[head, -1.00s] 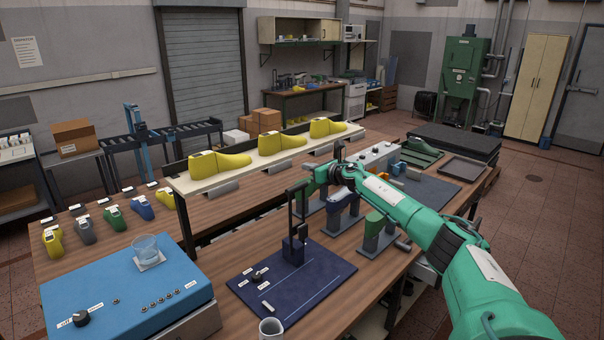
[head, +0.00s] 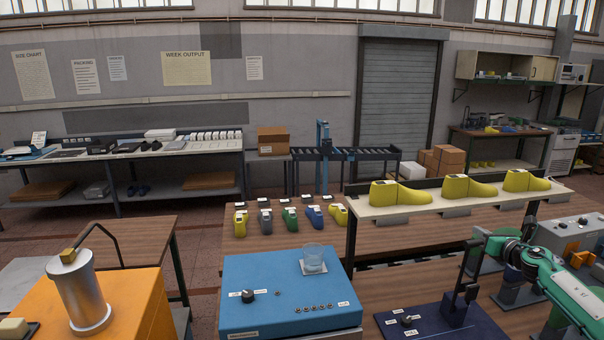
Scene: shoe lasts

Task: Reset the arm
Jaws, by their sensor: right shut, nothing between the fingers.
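My right arm (head: 565,280), green with a dark wrist, comes in from the right in the head view. I cannot tell whether the fingertips touch the block. Three yellow shoe lasts stand on the raised shelf behind it: a left one (head: 397,194), a middle one (head: 468,189) and a right one (head: 524,183). My left gripper is not in view.
A blue control box (head: 262,291) with a glass (head: 313,258) on it stands left of the mat. Several small coloured lasts (head: 290,218) stand behind it. An orange box (head: 140,305) with a metal cylinder (head: 80,290) is at front left. The raised shelf (head: 440,203) is an obstacle.

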